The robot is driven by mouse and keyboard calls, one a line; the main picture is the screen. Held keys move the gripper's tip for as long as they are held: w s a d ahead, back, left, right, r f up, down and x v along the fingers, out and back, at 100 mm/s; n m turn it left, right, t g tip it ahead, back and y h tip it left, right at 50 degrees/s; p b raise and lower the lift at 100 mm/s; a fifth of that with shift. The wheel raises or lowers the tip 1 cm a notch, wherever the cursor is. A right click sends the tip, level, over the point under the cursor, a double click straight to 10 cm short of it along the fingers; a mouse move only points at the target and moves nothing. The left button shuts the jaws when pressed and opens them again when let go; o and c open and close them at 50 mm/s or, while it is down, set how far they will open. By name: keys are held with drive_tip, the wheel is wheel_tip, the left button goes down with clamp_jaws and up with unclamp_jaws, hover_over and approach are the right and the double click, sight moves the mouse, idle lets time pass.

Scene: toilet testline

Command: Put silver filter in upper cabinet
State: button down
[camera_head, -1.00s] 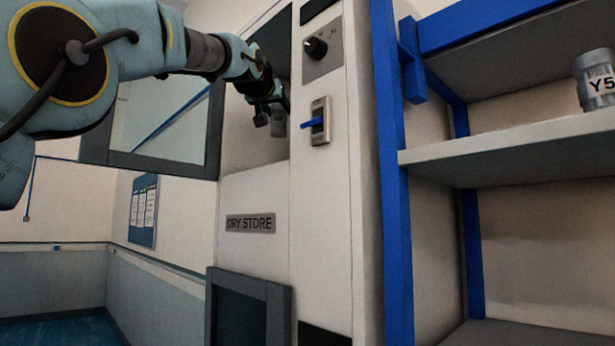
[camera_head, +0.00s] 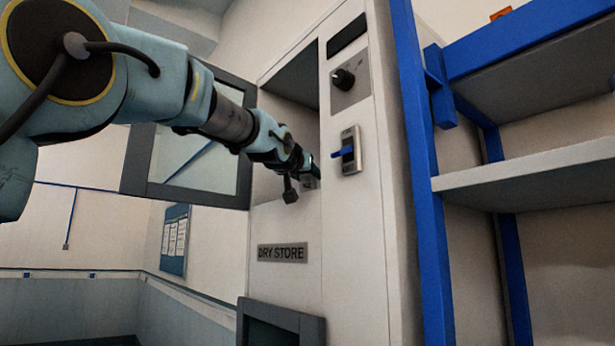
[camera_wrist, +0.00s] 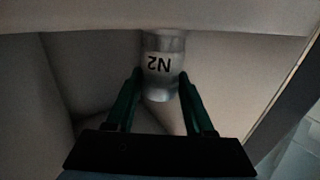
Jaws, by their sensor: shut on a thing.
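The silver filter (camera_wrist: 162,88) shows in the wrist view, a small metal cylinder with a pale band marked N2, upside down in the picture. My gripper (camera_wrist: 160,84) is shut on it, one green finger on each side. The upper cabinet (camera_head: 290,88) is the open compartment above the DRY STORE label, its glazed door (camera_head: 190,150) swung out to the left. In the head view my gripper (camera_head: 308,178) is at the lower right of this opening, and the filter is hard to make out there. Pale inner walls surround it in the wrist view.
A control panel with a black knob (camera_head: 343,79) and a blue-handled latch (camera_head: 347,152) is right of the opening. A lower compartment (camera_head: 278,328) is below. Blue-framed shelving (camera_head: 430,170) stands to the right. The open door is close behind my arm.

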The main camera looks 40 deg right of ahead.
drive_tip(key=shift+f, duration=0.2)
drive_tip(key=shift+c, duration=1.4)
unclamp_jaws()
drive_tip(key=shift+r, duration=0.1)
